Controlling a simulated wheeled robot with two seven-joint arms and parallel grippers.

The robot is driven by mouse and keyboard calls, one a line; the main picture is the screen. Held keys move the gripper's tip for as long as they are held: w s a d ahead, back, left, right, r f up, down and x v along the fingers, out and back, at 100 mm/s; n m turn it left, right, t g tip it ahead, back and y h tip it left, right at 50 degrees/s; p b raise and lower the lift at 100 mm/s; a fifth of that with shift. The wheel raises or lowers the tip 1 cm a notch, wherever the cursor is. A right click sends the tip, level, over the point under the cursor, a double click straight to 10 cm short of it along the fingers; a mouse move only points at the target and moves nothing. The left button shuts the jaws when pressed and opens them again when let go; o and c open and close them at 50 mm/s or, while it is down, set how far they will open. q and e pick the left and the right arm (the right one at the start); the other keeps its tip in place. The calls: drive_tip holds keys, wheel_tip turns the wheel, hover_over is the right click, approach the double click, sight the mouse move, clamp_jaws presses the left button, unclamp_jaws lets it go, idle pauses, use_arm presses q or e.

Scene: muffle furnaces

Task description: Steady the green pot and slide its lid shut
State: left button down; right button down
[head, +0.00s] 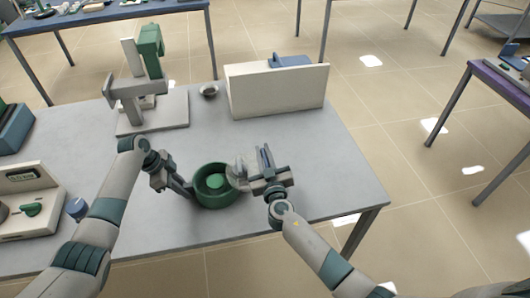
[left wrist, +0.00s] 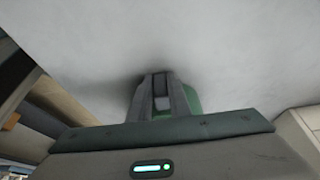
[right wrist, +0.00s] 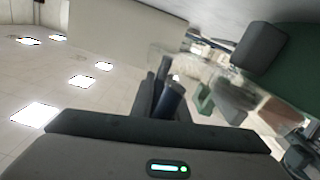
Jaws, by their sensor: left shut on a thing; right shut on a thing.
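The green pot (head: 205,200) is an open round dish standing on the grey table, with a green disc-shaped piece (head: 215,181) inside. A see-through lid (head: 238,170) sits at the pot's right side, overlapping only its right rim. My left gripper (head: 188,190) is shut on the pot's left wall. In the left wrist view a bit of the green pot (left wrist: 192,98) shows behind the closed fingers (left wrist: 162,95). My right gripper (head: 256,174) is shut on the lid at its right side; the exact contact is hard to see. The pot (right wrist: 300,70) also shows in the right wrist view.
A cream box (head: 275,92) with a blue piece on top stands behind on the table. A grey and green stand (head: 152,110) and a small metal bowl (head: 209,91) are at the back. A cream device (head: 35,205) stands at left. The table's right side is clear.

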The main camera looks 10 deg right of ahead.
sight(228, 167)
use_arm(q)
drive_tip(key=shift+d+r, duration=0.1)
drive_tip(key=shift+d, duration=0.05)
use_arm(e)
drive_tip(key=shift+a, duration=6.1)
drive_tip(key=c, duration=1.8)
unclamp_jaws()
drive_tip(key=shift+o, duration=0.2)
drive_tip(key=shift+d, duration=0.1)
drive_tip(key=s, duration=1.2)
drive_tip(key=shift+w, duration=0.1)
use_arm(q)
drive_tip(key=c, duration=1.6)
unclamp_jaws()
